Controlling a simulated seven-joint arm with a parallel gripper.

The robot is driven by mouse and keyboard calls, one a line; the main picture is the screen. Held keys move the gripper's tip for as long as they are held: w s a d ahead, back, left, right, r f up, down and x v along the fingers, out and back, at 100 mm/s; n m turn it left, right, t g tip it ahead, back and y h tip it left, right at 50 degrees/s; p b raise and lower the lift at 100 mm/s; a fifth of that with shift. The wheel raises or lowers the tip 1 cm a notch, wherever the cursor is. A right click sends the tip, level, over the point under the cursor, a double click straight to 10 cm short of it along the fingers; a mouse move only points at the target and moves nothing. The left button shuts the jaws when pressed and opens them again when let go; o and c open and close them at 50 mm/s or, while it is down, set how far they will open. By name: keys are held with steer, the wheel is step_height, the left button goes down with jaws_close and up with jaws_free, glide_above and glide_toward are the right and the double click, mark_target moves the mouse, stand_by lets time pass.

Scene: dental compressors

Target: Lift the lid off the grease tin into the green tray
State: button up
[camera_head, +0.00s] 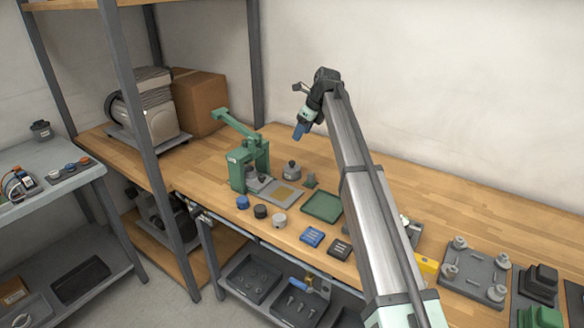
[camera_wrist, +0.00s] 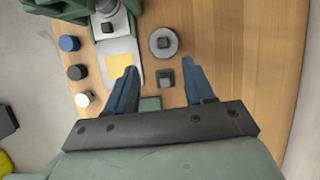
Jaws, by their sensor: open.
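The grease tin (camera_head: 292,171) appears to be the round grey tin with a dark-knobbed lid on the bench, right of the green press. In the wrist view it (camera_wrist: 154,47) lies ahead of my fingertips, with the lid on and a square knob at its centre. The green tray (camera_head: 322,206) lies flat and empty in front of it. A strip of the tray (camera_wrist: 150,104) shows between my fingers in the wrist view. My gripper (camera_head: 301,130) hangs above the bench with blue fingers apart; the wrist view shows the open, empty gap (camera_wrist: 158,82).
A green lever press (camera_head: 240,176) stands left of the tin. A small grey-green block (camera_head: 310,182) sits between tin and tray. Blue (camera_head: 242,202), black (camera_head: 260,211) and pale (camera_head: 279,220) round pieces line the front edge.

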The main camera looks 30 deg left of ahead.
steer(key=d, duration=0.1)
glide_above(292, 162)
steer(key=d, duration=0.3)
steer(key=shift+m, duration=0.3)
steer(key=f, duration=0.8)
steer(key=shift+w+a+f, duration=0.15)
steer(key=shift+w+f, duration=0.05)
steer(key=shift+w, duration=0.1)
steer(key=shift+s+x, duration=0.2)
steer(key=shift+x, duration=2.4)
jaws_close()
